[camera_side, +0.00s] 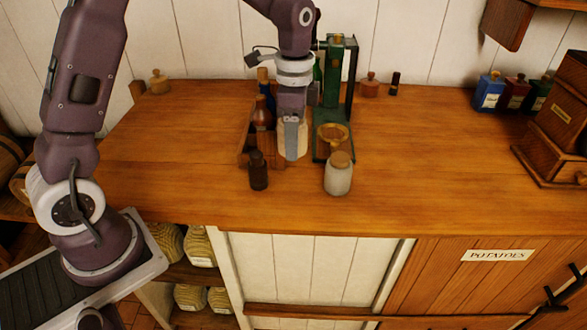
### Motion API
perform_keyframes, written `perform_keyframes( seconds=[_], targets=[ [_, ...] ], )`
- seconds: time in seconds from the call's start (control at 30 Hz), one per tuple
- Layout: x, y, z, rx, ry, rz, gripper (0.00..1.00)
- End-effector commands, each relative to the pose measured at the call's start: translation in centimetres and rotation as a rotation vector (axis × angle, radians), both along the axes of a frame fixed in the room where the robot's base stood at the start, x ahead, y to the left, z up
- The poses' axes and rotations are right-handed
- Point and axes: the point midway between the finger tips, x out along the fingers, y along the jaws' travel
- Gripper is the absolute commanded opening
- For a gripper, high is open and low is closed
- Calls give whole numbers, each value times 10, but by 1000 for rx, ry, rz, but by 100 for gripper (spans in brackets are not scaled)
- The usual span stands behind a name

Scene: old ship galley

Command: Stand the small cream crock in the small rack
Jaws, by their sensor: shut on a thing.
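My gripper (292,152) points down over the table and is shut on a small cream crock (306,139). A finger hides most of the crock, which looks upright. The small wooden rack (246,146) stands just left of and behind my gripper. A reddish-brown bottle (262,113) and a blue bottle (263,75) show at the rack. The crock is at the rack's right side, but I cannot tell whether it is inside or touching it.
A dark brown bottle (258,171) stands in front of the rack. A pale jar with a wooden lid (338,176) stands front right. A green stand with a brass ring (334,80) rises close to the right of my gripper.

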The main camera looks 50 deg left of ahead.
Motion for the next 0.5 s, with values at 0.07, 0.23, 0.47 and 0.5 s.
perform_keyframes(
  seconds=[0.07, 0.23, 0.47, 0.5],
  targets=[
    [-8, 6, 8, -1, 7, 191, 0],
    [-26, 18, 20, 0, 23, 628, 0],
    [-26, 29, 39, 2, -9, 863, 0],
    [-26, 29, 47, 1, -11, 864, 0]
  ],
)
